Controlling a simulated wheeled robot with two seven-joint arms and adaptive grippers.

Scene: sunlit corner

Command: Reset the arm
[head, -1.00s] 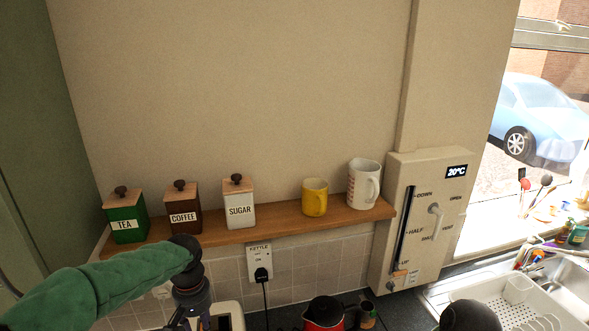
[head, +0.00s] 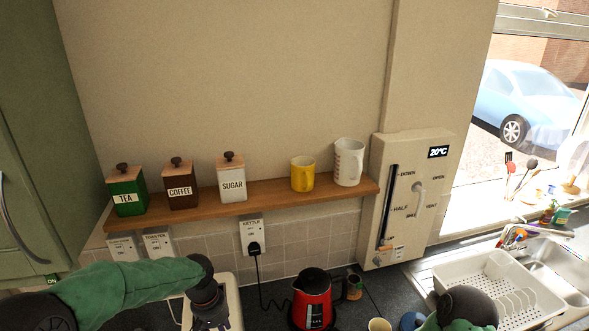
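My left arm, in a green sleeve, comes in from the lower left of the head view. Its dark wrist bends down, and the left gripper (head: 212,318) is cut off by the bottom edge, over a pale appliance (head: 234,303). Its fingers are too hidden to tell whether they are open or shut. A green and black part of my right arm shows at the bottom right, in front of the dish rack. The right gripper is out of view.
A wooden shelf (head: 262,196) holds tea, coffee and sugar canisters, a yellow mug (head: 302,174) and a white jug (head: 348,162). Below stand a red kettle (head: 312,299) and a cup (head: 379,325). A white dish rack (head: 455,272) and sink (head: 562,268) are right, beside the window.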

